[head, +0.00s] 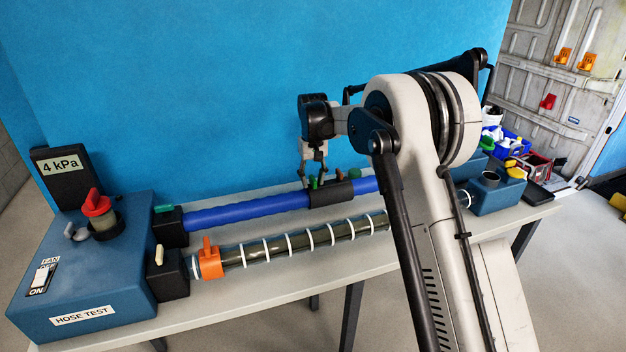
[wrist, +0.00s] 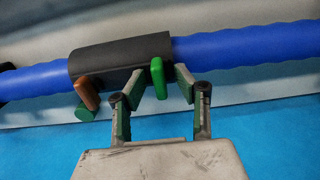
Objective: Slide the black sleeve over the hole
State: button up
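The black sleeve (head: 333,193) sits around the blue hose (head: 250,210) behind my arm; in the wrist view the sleeve (wrist: 122,58) has a green tab (wrist: 158,78) near its right end and a brown tab (wrist: 89,92) near its left end. A second green piece (wrist: 85,112) shows below the brown tab. My gripper (head: 314,178) is above the sleeve. In the wrist view its two fingers (wrist: 160,82) stand on either side of the green tab, with a gap to it on both sides, so it is open. I see no hole on the visible hose.
A clear ribbed hose (head: 290,243) with an orange clamp (head: 208,260) runs in front of the blue hose. The blue test box (head: 100,260) stands at the left, with a display (head: 60,165) reading 4 kPa. A blue wall (head: 200,90) is close behind.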

notch_tip(320, 180, up, 12)
dwell(0.7)
jog(key=s+d+r+m+t, duration=0.1)
jog(key=s+d+r, duration=0.25)
jog(key=s, duration=0.45)
jog(key=s+d+r+t, duration=0.1)
jog(key=s+d+r, duration=0.25)
jog(key=s, duration=0.45)
jog(key=s+d+r+m+t, duration=0.1)
jog(key=s+d+r+t, duration=0.15)
jog(key=s+r, duration=0.35)
jog(key=s+d+f+t, duration=0.1)
jog(key=s+f, duration=0.2)
jog(key=s, duration=0.5)
jog(key=s+d+f, duration=0.2)
jog(key=s+f, duration=0.2)
jog(key=s, duration=0.5)
jog(key=s+d+f+m+t, duration=0.1)
jog(key=s+f, duration=0.3)
jog(key=s, duration=0.4)
jog(key=shift+s+d+f+t, duration=0.15)
jog(key=shift+d+f+t, duration=0.1)
jog(key=shift+d+t, duration=0.15)
